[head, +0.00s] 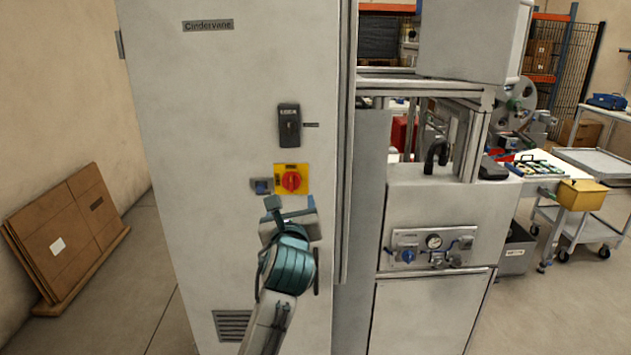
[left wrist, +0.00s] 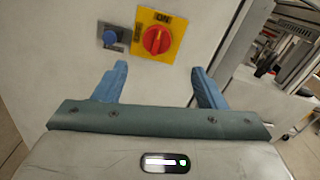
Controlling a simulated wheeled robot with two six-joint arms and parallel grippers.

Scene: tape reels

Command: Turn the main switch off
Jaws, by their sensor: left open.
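The main switch is a red rotary knob (head: 291,181) on a yellow plate (head: 279,172), on the front of a tall grey cabinet (head: 235,80). In the left wrist view the red knob (left wrist: 155,40) sits beyond the fingers, its grip bar close to upright in that tilted picture, with "ON" on the plate above it. My left gripper (head: 291,203) is just below the switch in the head view. In the left wrist view its two blue fingers (left wrist: 159,80) are spread, with nothing between them, and apart from the knob. My right gripper is not in view.
A small blue device (head: 262,186) is mounted left of the switch, and a black unit (head: 289,126) above it. A machine with a gauge panel (head: 432,248) stands to the right. Flat cardboard (head: 68,232) leans on the left wall.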

